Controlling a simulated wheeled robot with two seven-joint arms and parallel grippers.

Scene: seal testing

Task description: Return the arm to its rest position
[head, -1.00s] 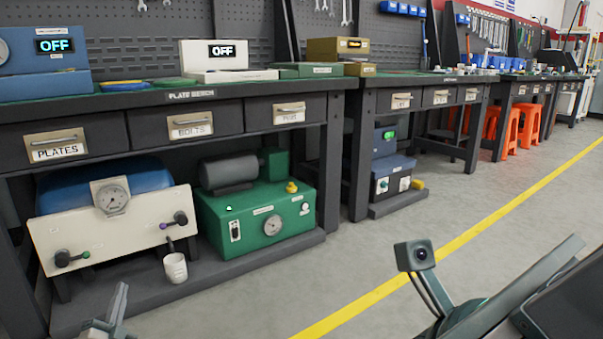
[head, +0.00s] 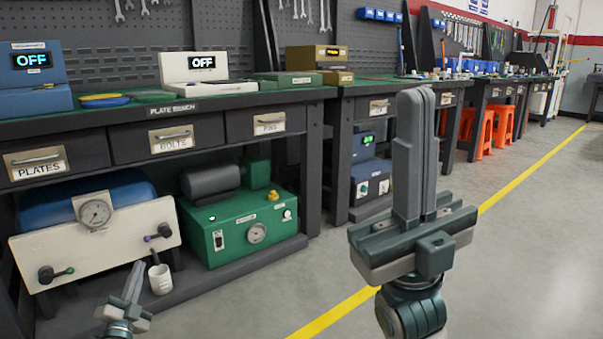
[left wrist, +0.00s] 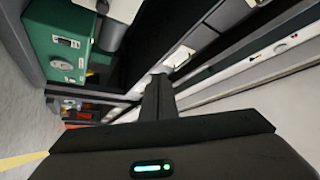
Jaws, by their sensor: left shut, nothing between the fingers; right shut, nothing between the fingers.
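My right gripper (head: 415,155) stands upright at the right of the head view, its two fingers together and pointing up, with nothing between them. It is in front of the second bench and the floor, apart from both. My left gripper (head: 134,280) is low at the left of the head view, small, with its fingers together, pointing up and empty. In the picture it lies just left of a white cup (head: 160,279). In the left wrist view its closed fingers (left wrist: 158,95) point toward the bench front and drawers.
The plate bench (head: 222,105) runs along the left with labelled drawers. Under it are a cream panel with a gauge (head: 95,238) and a green pump unit (head: 240,225). Orange stools (head: 503,126) stand further back. Grey floor with a yellow line (head: 520,183) is free at the right.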

